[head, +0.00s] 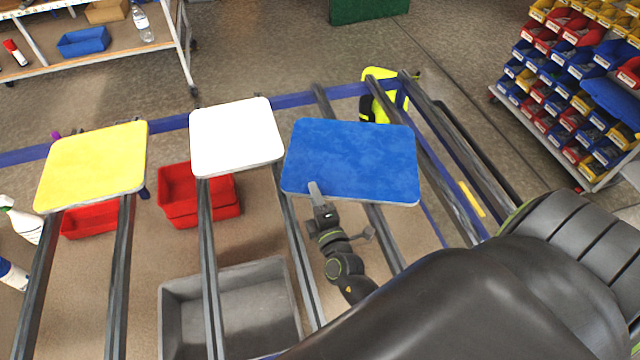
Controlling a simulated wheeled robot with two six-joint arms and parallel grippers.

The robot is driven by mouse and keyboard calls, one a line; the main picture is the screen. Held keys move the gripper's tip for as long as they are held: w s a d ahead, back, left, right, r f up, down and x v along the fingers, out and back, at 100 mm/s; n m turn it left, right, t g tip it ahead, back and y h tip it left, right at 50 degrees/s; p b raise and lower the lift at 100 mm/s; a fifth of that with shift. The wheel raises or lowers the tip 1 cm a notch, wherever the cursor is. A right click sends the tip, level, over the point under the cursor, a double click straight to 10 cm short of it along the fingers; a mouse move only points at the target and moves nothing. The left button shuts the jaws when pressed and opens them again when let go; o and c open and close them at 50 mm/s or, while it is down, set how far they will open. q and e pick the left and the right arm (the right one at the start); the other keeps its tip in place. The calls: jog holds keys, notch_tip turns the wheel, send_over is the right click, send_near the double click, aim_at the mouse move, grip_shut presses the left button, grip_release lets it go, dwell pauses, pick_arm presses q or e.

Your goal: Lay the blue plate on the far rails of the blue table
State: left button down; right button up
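The blue plate (352,158) is a rounded rectangle at the centre right, over the far part of the rails of the blue table (290,101). My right gripper (316,190) is at the plate's near edge, with one finger on top of it; the other finger is hidden beneath, and it looks shut on the plate. I cannot tell whether the plate rests on the rails or is just above them. A white plate (236,137) and a yellow plate (95,166) lie on the rails to the left. My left gripper is not in view.
Under the rails are red bins (199,194) and a grey bin (230,309). Bare rails (458,165) run at the right. A yellow-and-black item (379,92) is behind the blue plate. Shelves of coloured bins (575,80) stand at the far right.

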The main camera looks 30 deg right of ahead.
jog(key=shift+b+v, duration=1.4)
jog(key=shift+v, duration=0.85)
